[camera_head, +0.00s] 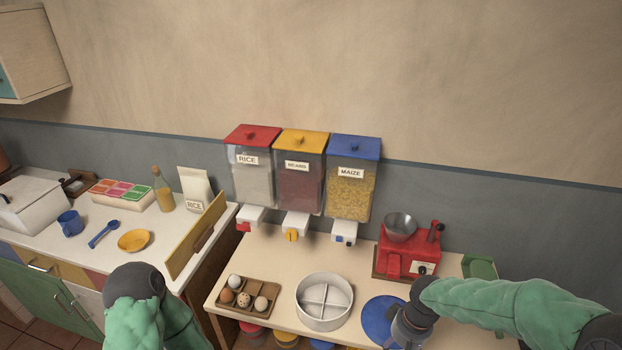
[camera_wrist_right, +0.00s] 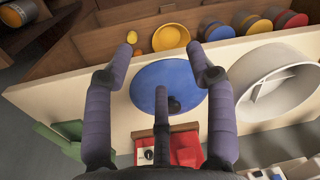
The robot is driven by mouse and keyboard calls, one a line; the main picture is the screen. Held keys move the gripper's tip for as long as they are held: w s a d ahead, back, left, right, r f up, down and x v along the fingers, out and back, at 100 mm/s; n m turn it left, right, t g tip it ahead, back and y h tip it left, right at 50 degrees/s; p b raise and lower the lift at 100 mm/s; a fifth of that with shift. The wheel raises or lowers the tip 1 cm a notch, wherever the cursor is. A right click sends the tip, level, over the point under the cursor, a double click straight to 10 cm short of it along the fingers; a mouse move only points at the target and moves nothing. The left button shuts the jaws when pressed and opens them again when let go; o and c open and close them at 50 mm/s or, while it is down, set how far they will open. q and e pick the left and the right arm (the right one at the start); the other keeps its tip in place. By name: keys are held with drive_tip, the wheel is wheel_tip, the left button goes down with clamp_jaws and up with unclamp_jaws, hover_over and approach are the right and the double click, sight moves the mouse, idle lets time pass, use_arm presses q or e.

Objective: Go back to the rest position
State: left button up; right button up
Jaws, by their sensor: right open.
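My right gripper (camera_head: 405,328) is over the blue round disc (camera_head: 380,312) at the front right of the counter. In the right wrist view, my right gripper (camera_wrist_right: 161,50) has its fingers spread, with nothing held between them. My left arm shows at the bottom left of the head view as green sleeves and a dark joint. Its gripper is not visible.
A red grinder (camera_head: 400,262), a white divided bowl (camera_head: 325,318) and an egg tray (camera_head: 250,310) occupy the counter. Coloured containers (camera_wrist_right: 250,22) sit below its front edge. A white side counter (camera_head: 100,235) is at left.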

drive_tip(key=s+a+f+m+y, duration=0.1)
drive_tip(key=s+a+f, duration=0.2)
drive_tip(key=f, duration=0.4)
drive_tip(key=s+a+f+m+y, duration=0.1)
drive_tip(key=s+a+f, duration=0.3)
drive_tip(key=f, duration=0.4)
drive_tip(key=s+a+f+m+y, duration=0.1)
drive_tip(key=s+a+f+m, duration=0.1)
drive_tip(key=s+a+f, duration=0.2)
drive_tip(key=x, duration=0.3)
drive_tip(key=shift+f, duration=0.5)
